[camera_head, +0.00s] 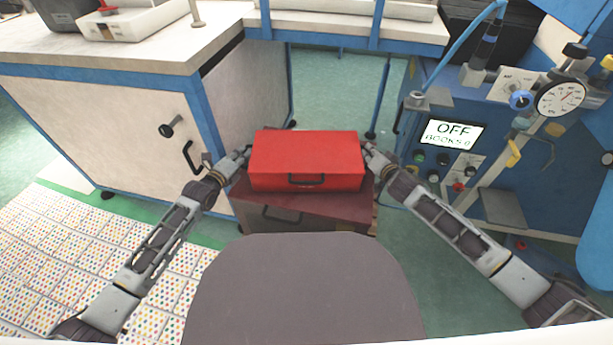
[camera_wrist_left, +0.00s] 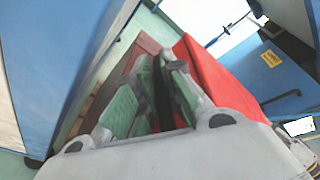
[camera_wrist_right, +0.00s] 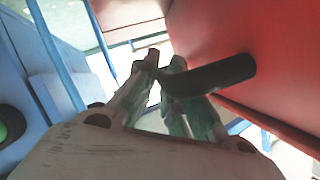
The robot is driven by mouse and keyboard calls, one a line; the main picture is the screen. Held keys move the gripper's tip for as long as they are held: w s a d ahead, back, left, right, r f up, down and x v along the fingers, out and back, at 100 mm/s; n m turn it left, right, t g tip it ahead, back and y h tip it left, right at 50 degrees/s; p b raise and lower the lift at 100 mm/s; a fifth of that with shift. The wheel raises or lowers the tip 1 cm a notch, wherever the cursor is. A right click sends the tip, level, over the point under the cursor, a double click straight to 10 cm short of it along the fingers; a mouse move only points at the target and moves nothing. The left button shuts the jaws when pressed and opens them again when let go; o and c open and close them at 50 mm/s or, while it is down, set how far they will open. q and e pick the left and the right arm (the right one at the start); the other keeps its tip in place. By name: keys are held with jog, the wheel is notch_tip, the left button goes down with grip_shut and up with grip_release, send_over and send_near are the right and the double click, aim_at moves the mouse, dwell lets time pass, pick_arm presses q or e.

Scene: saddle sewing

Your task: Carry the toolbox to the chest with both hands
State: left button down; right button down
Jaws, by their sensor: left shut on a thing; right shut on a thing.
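The red toolbox (camera_head: 306,150) is level, right over the brown chest (camera_head: 290,218), with its front handle facing me. I cannot tell whether it touches the dark red lid. My left gripper (camera_head: 246,152) is at the toolbox's left side, its fingers close together around a dark strip, seemingly a side handle. The toolbox's red side shows beside these fingers in the left wrist view (camera_wrist_left: 208,75). My right gripper (camera_head: 367,149) is at the right side, shut on a black side handle (camera_wrist_right: 215,76). The chest's lid sits a little skewed to the toolbox; its back is hidden.
A white cabinet (camera_head: 110,130) with blue edges stands close on the left. A blue machine (camera_head: 445,105) with a gauge and an OFF display stands on the right. A blue-framed table (camera_head: 345,30) is behind. Green floor is free between chest and machine.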

pick_arm(q)
jog(key=shift+d+r, duration=0.25)
jog(key=shift+d, duration=0.05)
pick_arm(e)
jog(key=shift+a+r, duration=0.2)
jog(key=shift+a, duration=0.15)
pick_arm(q)
jog(key=c, duration=1.9)
grip_release()
jog(key=shift+s+f, duration=0.1)
jog(key=shift+f, duration=0.25)
jog(key=shift+c, duration=0.2)
pick_arm(e)
jog(key=c, duration=1.9)
grip_release()
jog(key=shift+s+f, duration=0.1)
jog(key=shift+f, duration=0.15)
jog(key=shift+c, duration=0.2)
pick_arm(q)
jog(key=o, duration=0.4)
jog(key=shift+a+r, duration=0.1)
jog(key=shift+r, duration=0.05)
pick_arm(e)
jog(key=o, duration=0.4)
jog(key=shift+r, duration=0.1)
jog(key=shift+o, duration=0.2)
jog(key=shift+d, duration=0.15)
pick_arm(q)
jog(key=shift+a, duration=0.1)
